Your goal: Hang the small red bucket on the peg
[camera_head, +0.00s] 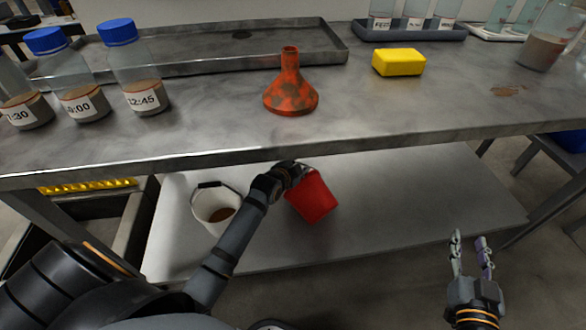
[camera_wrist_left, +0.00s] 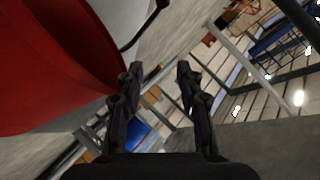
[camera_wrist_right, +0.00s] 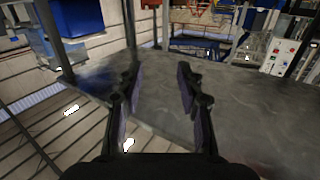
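The small red bucket (camera_head: 314,196) is over the lower shelf under the bench and looks tilted. Whether it touches the shelf is unclear. My left gripper (camera_head: 297,172) is at its upper left edge in the head view. In the left wrist view the bucket (camera_wrist_left: 60,70) fills the upper left, close beside one finger, with part of a thin dark handle (camera_wrist_left: 143,28). The left fingers (camera_wrist_left: 158,75) stand apart with nothing seen between them. My right gripper (camera_head: 471,254) is open and empty at the lower right, right of the bucket. I cannot make out the peg.
A white bucket (camera_head: 207,212) with brown contents stands on the lower shelf (camera_head: 430,200), left of the red one. The bench top (camera_head: 220,130) overhangs both. It carries bottles, an orange funnel (camera_head: 290,90) and a yellow sponge (camera_head: 398,62). The shelf's right part is clear.

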